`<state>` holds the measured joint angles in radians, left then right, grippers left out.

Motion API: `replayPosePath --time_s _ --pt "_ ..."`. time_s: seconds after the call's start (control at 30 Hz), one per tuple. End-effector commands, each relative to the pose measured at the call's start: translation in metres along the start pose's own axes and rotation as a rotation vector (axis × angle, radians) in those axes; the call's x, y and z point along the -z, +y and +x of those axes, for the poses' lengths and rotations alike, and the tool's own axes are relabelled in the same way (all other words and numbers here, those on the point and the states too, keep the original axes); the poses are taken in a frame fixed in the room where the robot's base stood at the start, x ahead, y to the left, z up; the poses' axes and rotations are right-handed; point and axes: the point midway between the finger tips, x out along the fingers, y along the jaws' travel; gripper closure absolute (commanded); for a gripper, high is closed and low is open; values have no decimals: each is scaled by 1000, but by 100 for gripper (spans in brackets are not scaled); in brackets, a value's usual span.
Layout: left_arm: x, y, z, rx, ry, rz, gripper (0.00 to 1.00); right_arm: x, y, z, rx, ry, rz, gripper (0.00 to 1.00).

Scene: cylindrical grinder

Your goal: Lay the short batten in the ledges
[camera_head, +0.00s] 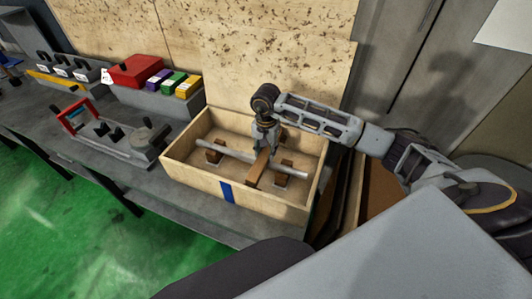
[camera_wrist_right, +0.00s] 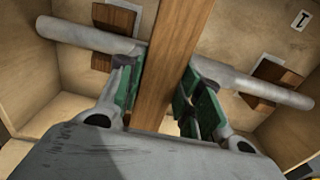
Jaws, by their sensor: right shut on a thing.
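My right gripper (camera_head: 265,146) reaches down into a wooden box (camera_head: 195,187). It is shut on a brown wooden batten (camera_head: 258,167), which also shows between its green-padded fingers in the right wrist view (camera_wrist_right: 172,62). The batten runs crosswise to a grey rod (camera_head: 232,159), passing in front of it in the wrist view. Whether batten and rod touch I cannot tell. Small brown wooden blocks, perhaps the ledges, stand in the box: one at the left (camera_head: 213,156) and one at the right (camera_head: 284,180). Blocks also lie by the rod in the wrist view (camera_wrist_right: 272,82). My left gripper is out of view.
The box walls surround the gripper closely; a blue stripe (camera_head: 227,192) marks the front wall. Left of the box on the grey bench are a fixture with a red handle (camera_head: 75,116) and a bin of coloured boxes (camera_head: 162,92). A plywood panel (camera_head: 270,55) stands behind.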

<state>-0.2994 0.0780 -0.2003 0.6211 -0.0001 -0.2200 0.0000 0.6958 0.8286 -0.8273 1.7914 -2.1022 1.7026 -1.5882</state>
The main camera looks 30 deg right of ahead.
Motion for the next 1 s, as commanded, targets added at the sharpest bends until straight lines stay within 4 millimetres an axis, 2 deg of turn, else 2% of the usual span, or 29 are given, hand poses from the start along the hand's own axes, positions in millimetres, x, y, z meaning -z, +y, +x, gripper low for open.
replayPosePath --time_s 0.2,0.77,0.8,0.97,1.0 --pt "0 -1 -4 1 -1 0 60 0 0 14 1 1 0 92" --pt "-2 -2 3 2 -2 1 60 0 0 20 1 1 0 92" --pt "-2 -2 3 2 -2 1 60 0 0 20 0 0 0 63" --pt "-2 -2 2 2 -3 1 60 0 0 19 1 0 0 43" --pt "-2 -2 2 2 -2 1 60 0 0 19 1 0 0 43"
